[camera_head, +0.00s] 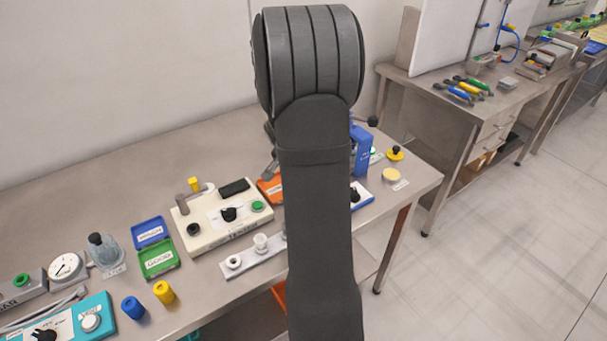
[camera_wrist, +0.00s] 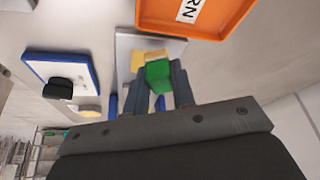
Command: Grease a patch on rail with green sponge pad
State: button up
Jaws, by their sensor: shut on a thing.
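In the wrist view my gripper (camera_wrist: 160,84) is shut on the green sponge pad (camera_wrist: 158,73), which shows between the two fingertips. A yellow block (camera_wrist: 143,58) lies just past the pad, on or over a pale grey plate (camera_wrist: 124,48). I cannot tell whether pad and block touch. In the head view my own arm hides the gripper and the pad. I cannot make out the rail with certainty in either view.
An orange tray (camera_wrist: 185,24) lies close beyond the pad; part of it shows in the head view (camera_head: 270,188). A blue-edged white panel with a black knob (camera_wrist: 57,88) is to the left. A blue upright device (camera_head: 361,150) stands beside my arm. A cream control box (camera_head: 205,228) is left.

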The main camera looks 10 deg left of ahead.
jog(key=shift+r, duration=2.95)
